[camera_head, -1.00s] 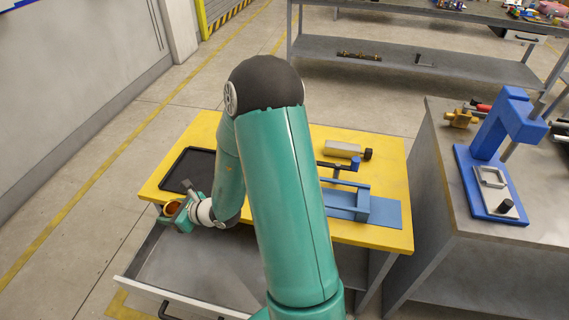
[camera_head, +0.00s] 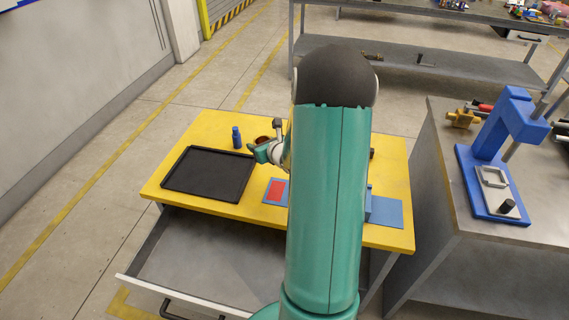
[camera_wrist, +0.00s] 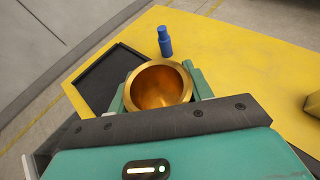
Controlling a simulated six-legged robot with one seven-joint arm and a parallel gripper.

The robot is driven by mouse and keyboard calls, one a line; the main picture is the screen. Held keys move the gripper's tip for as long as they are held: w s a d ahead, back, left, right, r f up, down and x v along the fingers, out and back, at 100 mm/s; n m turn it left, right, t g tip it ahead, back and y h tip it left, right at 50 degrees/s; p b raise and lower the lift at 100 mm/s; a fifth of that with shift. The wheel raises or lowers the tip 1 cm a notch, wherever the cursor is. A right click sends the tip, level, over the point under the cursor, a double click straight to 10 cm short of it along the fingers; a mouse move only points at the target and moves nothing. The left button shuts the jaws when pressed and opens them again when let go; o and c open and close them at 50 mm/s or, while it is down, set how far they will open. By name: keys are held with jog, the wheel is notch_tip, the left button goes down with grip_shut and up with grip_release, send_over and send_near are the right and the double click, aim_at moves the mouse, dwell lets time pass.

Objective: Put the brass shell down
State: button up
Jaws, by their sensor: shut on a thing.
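The brass shell (camera_wrist: 158,86) is a hollow, open-ended golden cup held between the two fingers of my gripper (camera_wrist: 160,92) in the wrist view. Its open mouth faces the wrist camera. In the head view my gripper (camera_head: 262,151) is above the yellow table, just right of the black tray's far right corner, and a small part of the brass shell (camera_head: 264,140) shows there. The black tray (camera_head: 180,190) is empty. I cannot tell the exact height of the shell above the table.
A blue bottle-like object (camera_head: 237,138) stands behind the tray; it also shows in the wrist view (camera_wrist: 164,42). A blue mat with a red patch (camera_head: 276,190) lies right of the tray. An open, empty drawer (camera_head: 215,265) juts out in front. My arm hides the table's middle.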

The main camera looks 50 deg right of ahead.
jog(key=shift+s+d+r+m+h, duration=0.15)
jog(key=shift+d+h, duration=0.05)
jog(key=shift+d, duration=0.35)
jog(key=shift+s+d+r+m+h, duration=0.15)
jog(key=shift+d+h, duration=0.05)
jog(key=shift+d, duration=0.3)
jog(key=w+d+f, duration=0.9)
jog(key=shift+w, duration=0.1)
jog(key=shift+w+d+f, duration=0.2)
jog(key=shift+f, duration=0.1)
jog(key=shift+w+d+f, duration=0.1)
jog(key=shift+f, duration=1.55)
jog(key=shift+f, duration=0.1)
jog(key=o, duration=1.4)
jog(key=shift+f, duration=0.1)
jog(key=shift+c, duration=0.2)
